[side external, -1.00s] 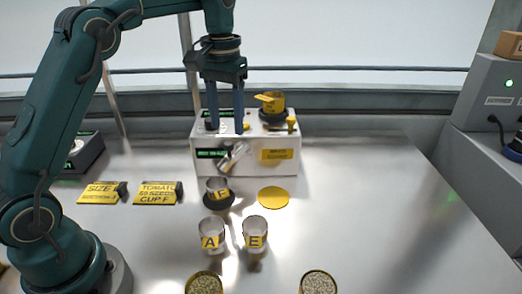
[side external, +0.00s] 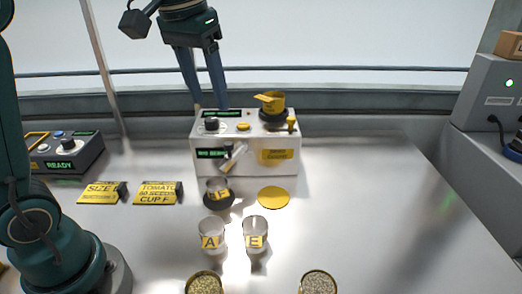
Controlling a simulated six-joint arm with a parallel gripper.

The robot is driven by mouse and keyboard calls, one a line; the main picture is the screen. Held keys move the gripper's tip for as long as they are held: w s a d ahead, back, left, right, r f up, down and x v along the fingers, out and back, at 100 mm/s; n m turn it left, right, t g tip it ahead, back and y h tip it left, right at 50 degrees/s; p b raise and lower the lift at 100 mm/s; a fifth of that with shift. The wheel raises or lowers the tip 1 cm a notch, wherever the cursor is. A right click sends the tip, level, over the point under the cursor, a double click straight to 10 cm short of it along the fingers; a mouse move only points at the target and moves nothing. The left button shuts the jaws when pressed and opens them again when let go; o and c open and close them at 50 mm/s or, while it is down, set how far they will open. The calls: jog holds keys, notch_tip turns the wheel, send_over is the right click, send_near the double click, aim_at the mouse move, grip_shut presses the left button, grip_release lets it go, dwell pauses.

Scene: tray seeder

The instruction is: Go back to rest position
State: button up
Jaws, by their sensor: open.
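My gripper (side external: 209,106) is raised over the back of the table, at the upper left of the seeder machine (side external: 240,157). Its two blue-grey fingers are spread apart and hold nothing. The fingertips are apart from the machine's knobs in the picture. The seeder machine is a white box with a dark knob, a yellow button, displays and a yellow cup (side external: 271,101) on top. Cup F (side external: 218,187) stands on a dark round base under the machine's spout. My upper arm links run out of the picture at the top.
Cups A (side external: 211,236) and E (side external: 255,235) stand in front. Two dishes of seeds (side external: 319,283) sit at the near edge. A yellow disc (side external: 273,197), yellow signs (side external: 158,192) and a box reading READY (side external: 66,152) are around. The table's right side is clear.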

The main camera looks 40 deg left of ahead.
jog(key=s+d+f+m+t, duration=0.2)
jog(key=s+f, duration=0.6)
jog(key=s, duration=0.4)
jog(key=shift+s+d+f+t, duration=0.3)
jog(key=shift+d+t, duration=0.15)
jog(key=shift+t, duration=0.15)
